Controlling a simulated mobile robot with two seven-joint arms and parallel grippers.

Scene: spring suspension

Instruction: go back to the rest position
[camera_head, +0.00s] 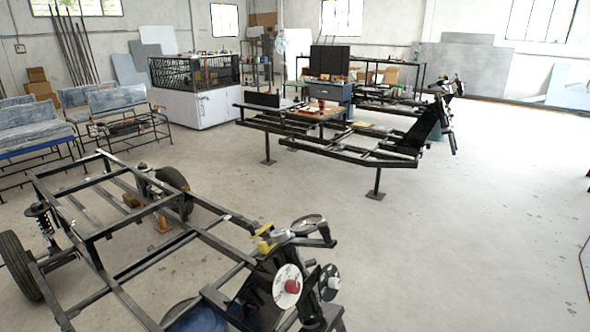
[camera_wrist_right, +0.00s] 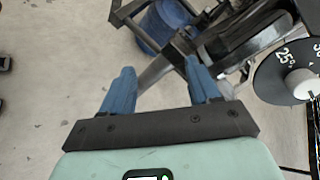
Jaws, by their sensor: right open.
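My right gripper (camera_wrist_right: 158,68) shows in the right wrist view with its two blue fingers spread apart. Nothing is between the fingers. Past the fingertips are dark metal frame bars (camera_wrist_right: 125,12) and a round blue object (camera_wrist_right: 158,28). A black dial (camera_wrist_right: 270,75) with white markings and a pale knob is to the right of the fingers. Neither gripper shows in the head view. My left gripper is out of sight.
A black vehicle frame (camera_head: 92,229) with wheels, a white dial (camera_head: 287,285) and a dark dial (camera_head: 329,282) stands close in front. A second frame (camera_head: 345,152) stands farther back. Benches (camera_head: 118,98) are at left. The floor (camera_head: 480,220) at right is clear.

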